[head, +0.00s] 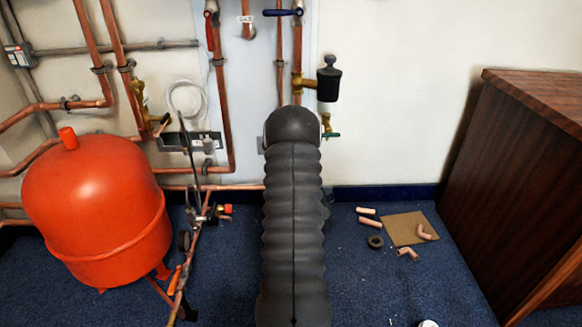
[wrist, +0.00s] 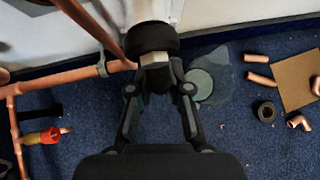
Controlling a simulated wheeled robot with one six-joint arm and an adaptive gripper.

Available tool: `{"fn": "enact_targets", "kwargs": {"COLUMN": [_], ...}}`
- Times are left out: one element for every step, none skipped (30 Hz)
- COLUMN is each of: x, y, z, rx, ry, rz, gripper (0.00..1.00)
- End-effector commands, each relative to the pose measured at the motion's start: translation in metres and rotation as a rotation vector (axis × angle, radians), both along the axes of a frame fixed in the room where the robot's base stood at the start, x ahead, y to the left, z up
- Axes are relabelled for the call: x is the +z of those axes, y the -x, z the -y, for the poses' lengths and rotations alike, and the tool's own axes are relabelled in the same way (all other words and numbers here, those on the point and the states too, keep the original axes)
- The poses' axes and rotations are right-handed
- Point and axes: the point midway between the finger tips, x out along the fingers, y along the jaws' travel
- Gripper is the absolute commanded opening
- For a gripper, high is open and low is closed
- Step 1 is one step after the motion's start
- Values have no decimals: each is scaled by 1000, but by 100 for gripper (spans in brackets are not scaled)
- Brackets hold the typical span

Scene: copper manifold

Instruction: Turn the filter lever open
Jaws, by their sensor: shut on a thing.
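The black filter body (head: 329,84) hangs on a brass fitting beside a copper pipe, right of my arm in the head view. A green lever (head: 331,134) shows below it, next to my arm's edge. In the wrist view my gripper (wrist: 157,64) has its fingers drawn together at a small pale piece just below a dark rounded part (wrist: 152,37). The gripper is shut on this part, which I take to be the filter lever's piece, though its shape is mostly hidden. In the head view my arm hides the gripper.
A red tank (head: 95,210) stands at left among copper pipes. A blue lever (head: 283,12) and a red lever (head: 209,35) are higher up. Copper offcuts and a cardboard square (head: 400,226) lie on the blue carpet. A wooden cabinet (head: 520,170) stands at right.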

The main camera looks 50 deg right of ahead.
Motion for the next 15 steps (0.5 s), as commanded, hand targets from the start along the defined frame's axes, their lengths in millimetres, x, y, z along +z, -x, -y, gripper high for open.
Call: {"fn": "enact_targets", "kwargs": {"x": [-1, -1, -1, -1, -1, -1, -1, -1, -1, -1, -1, -1, -1, -1, -1], "y": [2, 3, 4, 4, 5, 5, 5, 5, 5, 5, 6, 6, 6, 6, 6], "z": [2, 3, 3, 3, 4, 4, 4, 4, 4, 4, 4, 4, 4, 5, 5], "rx": [-4, -4, -5, -5, -6, -6, -6, -6, -6, -6, -6, -6, -6, -6, -7], "ry": [3, 4, 6, 6, 7, 8, 8, 8, 8, 8, 8, 8, 8, 8, 9], "rz": [-4, -6, -7, -9, -10, -11, -11, -12, -12, -12, -12, -12, -12, -12, -13], "gripper": [0, 0, 0, 0, 0, 0, 0, 0, 0, 0, 0, 0, 0, 0, 0]}}
